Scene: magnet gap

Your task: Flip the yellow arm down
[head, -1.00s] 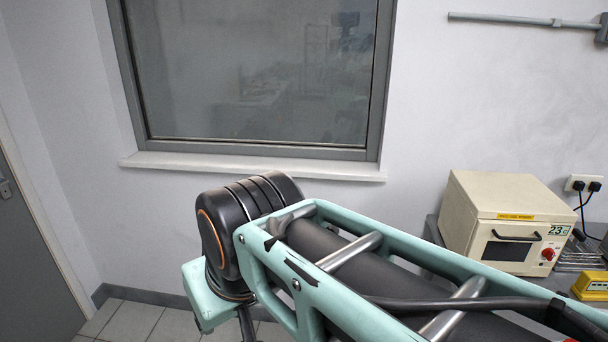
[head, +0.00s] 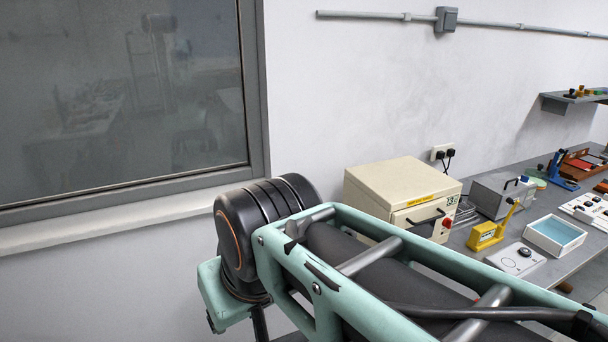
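A yellow device (head: 485,237) stands on the grey bench at the right of the head view. Its yellow arm (head: 507,216) rises from the block, tilted up to the right, with a small dark tip. My own mint-green and black arm fills the lower middle of the view, left of and nearer than the device. My gripper is not visible in this view.
A beige oven-like box (head: 400,190) is left of the device. A grey metal box (head: 500,196) stands behind it. A white tray with a blue inside (head: 582,236) and a white panel with a black knob (head: 515,260) are close by.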

